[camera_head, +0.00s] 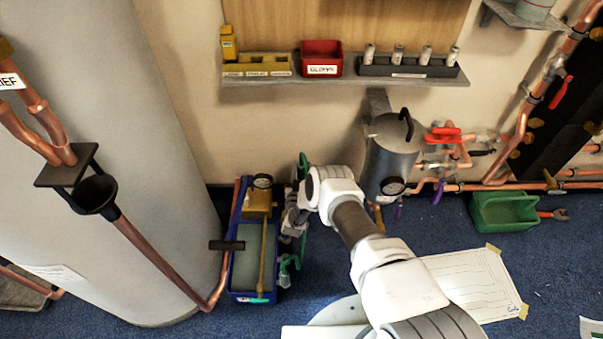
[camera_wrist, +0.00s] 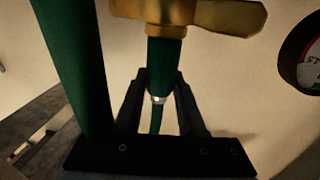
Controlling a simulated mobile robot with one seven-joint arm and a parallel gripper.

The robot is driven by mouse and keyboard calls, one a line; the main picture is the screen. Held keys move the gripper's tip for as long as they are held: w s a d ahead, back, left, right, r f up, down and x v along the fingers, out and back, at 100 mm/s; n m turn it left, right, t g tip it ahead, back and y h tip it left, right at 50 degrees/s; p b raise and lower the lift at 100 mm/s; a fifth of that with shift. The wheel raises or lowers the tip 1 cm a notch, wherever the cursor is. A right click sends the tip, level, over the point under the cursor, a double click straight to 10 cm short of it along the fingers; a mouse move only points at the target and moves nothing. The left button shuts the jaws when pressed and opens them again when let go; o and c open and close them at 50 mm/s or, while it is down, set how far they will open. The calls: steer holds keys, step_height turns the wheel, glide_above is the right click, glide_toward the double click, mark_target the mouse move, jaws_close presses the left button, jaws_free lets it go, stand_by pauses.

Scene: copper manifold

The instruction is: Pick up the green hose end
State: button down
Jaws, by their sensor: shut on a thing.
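The green hose end (camera_wrist: 163,62) hangs upright in the middle of the wrist view, just under a brass fitting (camera_wrist: 185,14). A metal band circles it lower down. My gripper (camera_wrist: 157,84) has a dark finger on each side of the hose end and is shut on it. A thicker length of green hose (camera_wrist: 72,70) runs close by on the left. In the head view my gripper (camera_head: 291,222) is beside the blue tub, and green hose shows above it (camera_head: 303,168) and below it (camera_head: 287,267). My arm hides part of this spot.
A big pale cylinder (camera_head: 130,180) stands left, a grey tank (camera_head: 391,155) right. A green crate (camera_head: 503,212) sits farther right. Blue carpet between is mostly open.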

steer(key=shift+r, duration=0.15)
steer(key=shift+r+p, duration=0.5)
steer(key=shift+r, duration=0.15)
steer(key=r+p, duration=0.1)
steer(key=d+r+p, duration=0.1)
steer(key=r, duration=0.1)
steer(key=shift+s+r, duration=0.15)
steer(key=shift+r, duration=0.15)
steer(key=s+d+r+p, duration=0.5)
steer(key=d, duration=0.4)
steer(key=shift+d+r, duration=0.25)
steer(key=shift+r, duration=0.15)
steer(key=shift+r, duration=0.15)
steer(key=shift+r+p, duration=1.7)
steer(key=shift+r, duration=0.4)
